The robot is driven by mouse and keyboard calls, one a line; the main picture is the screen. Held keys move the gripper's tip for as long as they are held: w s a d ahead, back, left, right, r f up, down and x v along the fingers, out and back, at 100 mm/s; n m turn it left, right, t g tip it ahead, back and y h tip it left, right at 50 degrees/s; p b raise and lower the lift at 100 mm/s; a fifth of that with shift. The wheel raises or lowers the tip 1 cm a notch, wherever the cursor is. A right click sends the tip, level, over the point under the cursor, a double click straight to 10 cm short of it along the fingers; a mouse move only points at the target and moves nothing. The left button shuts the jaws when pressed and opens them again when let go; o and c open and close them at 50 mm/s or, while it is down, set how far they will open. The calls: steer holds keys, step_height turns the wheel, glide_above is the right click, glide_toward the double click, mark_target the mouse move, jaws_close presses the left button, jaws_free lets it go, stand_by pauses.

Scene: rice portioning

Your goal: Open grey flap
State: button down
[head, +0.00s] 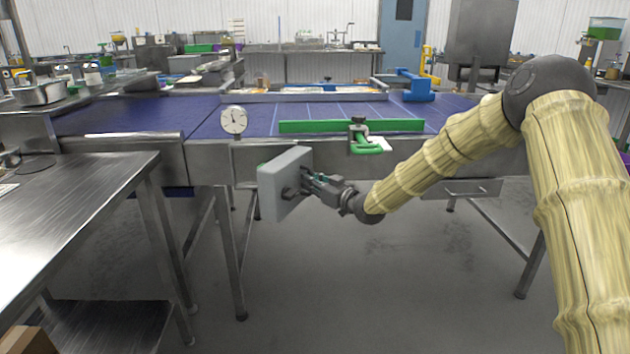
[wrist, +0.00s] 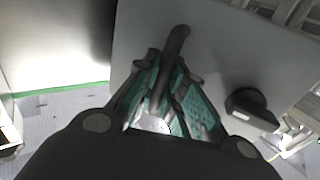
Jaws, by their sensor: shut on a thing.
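The grey flap (head: 284,181) is a flat panel at the front of the conveyor table, seen at an angle in the head view. In the wrist view the grey panel (wrist: 220,45) fills the upper middle. A dark bar handle (wrist: 178,40) stands out from it, with a black knob (wrist: 250,108) to its right. My gripper (head: 308,182) reaches the flap from the right. In the wrist view my gripper's teal-padded fingers (wrist: 167,82) are closed around the handle. The flap's hinge side and how far it stands open are hard to tell.
The blue conveyor table (head: 215,125) stands behind the flap, with a dial gauge (head: 234,120), a green bar (head: 300,127) and a green clamp (head: 362,140) at its front edge. A steel table (head: 60,205) stands at left. The floor below the flap is clear.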

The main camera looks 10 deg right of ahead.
steer(key=w+d+p, duration=0.3)
steer(key=d, duration=0.3)
stand_by(0.3)
steer(key=shift+d, duration=0.1)
stand_by(0.3)
steer(key=c, duration=1.5)
jaws_free()
steer(key=shift+s, duration=0.1)
steer(key=v, duration=1.2)
